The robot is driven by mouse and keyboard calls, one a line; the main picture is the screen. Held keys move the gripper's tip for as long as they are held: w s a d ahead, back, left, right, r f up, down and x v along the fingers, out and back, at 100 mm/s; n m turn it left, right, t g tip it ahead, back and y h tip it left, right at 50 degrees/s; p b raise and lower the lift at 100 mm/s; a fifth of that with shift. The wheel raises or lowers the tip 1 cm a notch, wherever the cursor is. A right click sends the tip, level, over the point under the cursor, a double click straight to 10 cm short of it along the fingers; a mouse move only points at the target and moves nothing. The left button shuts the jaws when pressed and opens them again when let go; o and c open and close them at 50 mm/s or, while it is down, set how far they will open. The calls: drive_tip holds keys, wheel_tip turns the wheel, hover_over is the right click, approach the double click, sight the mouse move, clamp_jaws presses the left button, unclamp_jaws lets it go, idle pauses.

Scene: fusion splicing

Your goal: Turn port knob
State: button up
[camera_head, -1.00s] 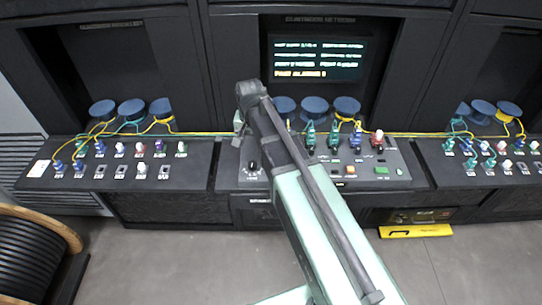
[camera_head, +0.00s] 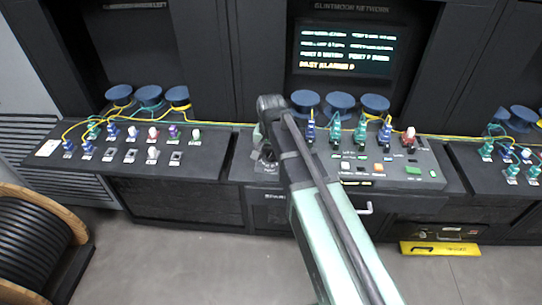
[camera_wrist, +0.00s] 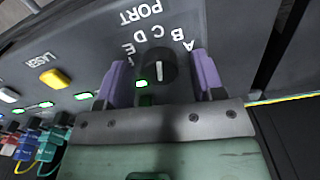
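The port knob (camera_wrist: 160,66) is a round black dial with a white pointer line, beside the letters A to E and the word PORT, which read upside down in the wrist view. My gripper (camera_wrist: 162,78) is open, with one purple finger on each side of the knob and a visible gap on both sides. The pointer line runs roughly up and down in that view. In the head view my gripper (camera_head: 264,148) is at the left end of the middle console (camera_head: 300,178), and the knob there is largely hidden by it.
A yellow LASER button (camera_wrist: 55,78) and several lit green indicators lie left of the knob in the wrist view. In the head view, several blue and green connectors with cables stand right of my arm, below a lit screen (camera_head: 343,52). A cable reel (camera_head: 40,240) stands at lower left.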

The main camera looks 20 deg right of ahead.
drive_tip(key=c, duration=0.9)
drive_tip(key=shift+o, duration=0.2)
drive_tip(key=shift+n, duration=0.3)
drive_tip(key=n, duration=1.1)
drive_tip(key=o, duration=0.9)
